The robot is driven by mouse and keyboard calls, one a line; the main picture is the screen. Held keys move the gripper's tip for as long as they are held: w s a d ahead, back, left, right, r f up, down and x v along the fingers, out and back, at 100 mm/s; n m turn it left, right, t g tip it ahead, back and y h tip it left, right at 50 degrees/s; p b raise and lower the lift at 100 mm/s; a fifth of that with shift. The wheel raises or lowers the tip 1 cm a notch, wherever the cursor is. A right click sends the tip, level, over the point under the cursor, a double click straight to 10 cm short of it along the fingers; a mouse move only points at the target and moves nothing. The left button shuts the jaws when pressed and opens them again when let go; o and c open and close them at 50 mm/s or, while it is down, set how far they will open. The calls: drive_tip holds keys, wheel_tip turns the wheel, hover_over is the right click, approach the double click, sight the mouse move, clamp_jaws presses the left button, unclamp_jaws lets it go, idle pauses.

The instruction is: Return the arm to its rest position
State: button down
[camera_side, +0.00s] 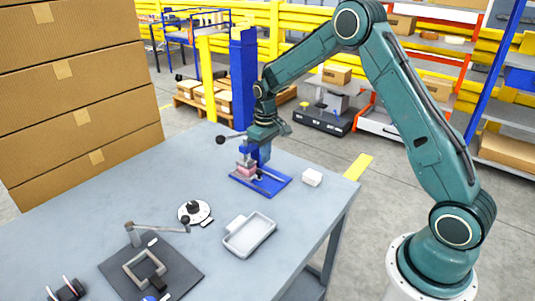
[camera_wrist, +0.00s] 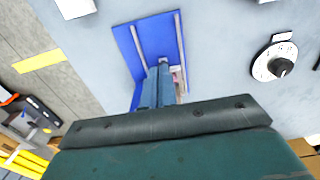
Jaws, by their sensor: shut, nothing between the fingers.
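My green arm reaches from its base at the right of the side view, up over the bench and down towards its far end. My gripper (camera_side: 268,134) is shut and empty, close above a blue fixture (camera_side: 275,185) with an upright post and a dark-knobbed lever. Whether it touches the post I cannot tell. A pinkish block (camera_side: 245,168) sits at the fixture.
On the grey bench (camera_side: 110,215) are a white block (camera_side: 312,177), a grey tray (camera_side: 249,235), a round white dial (camera_side: 194,213) and a dark plate with a lever (camera_side: 180,270). Stacked cartons (camera_side: 80,100) rise at the left. Shelves stand behind.

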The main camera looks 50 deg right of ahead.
idle(0.3)
drive_tip(key=s+a+r+t, duration=0.1)
drive_tip(key=s+a+r, duration=0.2)
drive_tip(key=s+r, duration=0.55)
drive_tip(key=s+a+r+t, duration=0.25)
drive_tip(key=s+r, duration=0.25)
drive_tip(key=r, duration=0.6)
drive_tip(key=s+a+r+t, duration=0.1)
drive_tip(key=s+a, duration=0.1)
drive_tip(key=s, duration=0.7)
drive_tip(key=s+a+r+t, duration=0.1)
drive_tip(key=s+a, duration=0.1)
drive_tip(key=s, duration=0.7)
drive_tip(key=shift+s+a+r, duration=0.2)
drive_tip(key=shift+s+a, duration=0.05)
drive_tip(key=shift+w, duration=0.1)
